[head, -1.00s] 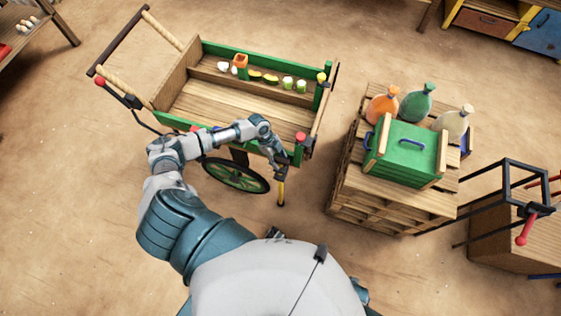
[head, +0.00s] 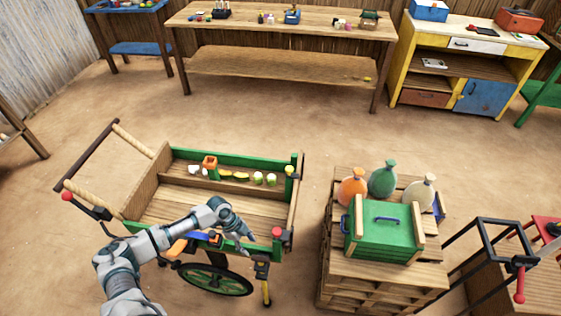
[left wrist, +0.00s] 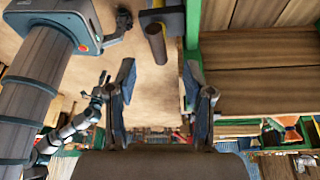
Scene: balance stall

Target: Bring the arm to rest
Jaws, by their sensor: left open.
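My left gripper (head: 248,240) is at the front green rail of the cart (head: 148,200), left of the rail's red knob (head: 277,232). In the left wrist view its two fingers (left wrist: 159,70) stand apart with nothing between them, and bare floor shows beyond the gap. The cart's green rail and plank bed show close on the right there. My left arm reaches in from the lower left of the head view, in front of the cart. A jointed grey arm at the left of the wrist view ends in what looks like my right gripper (left wrist: 103,88), too small to read.
Coloured pieces lie in the cart's back tray. A pallet stack (head: 350,285) stands to the right with a green crate (head: 384,232) and three flasks. A black frame with a red handle (head: 519,285) is farther right. Floor is clear between cart and workbench (head: 280,65).

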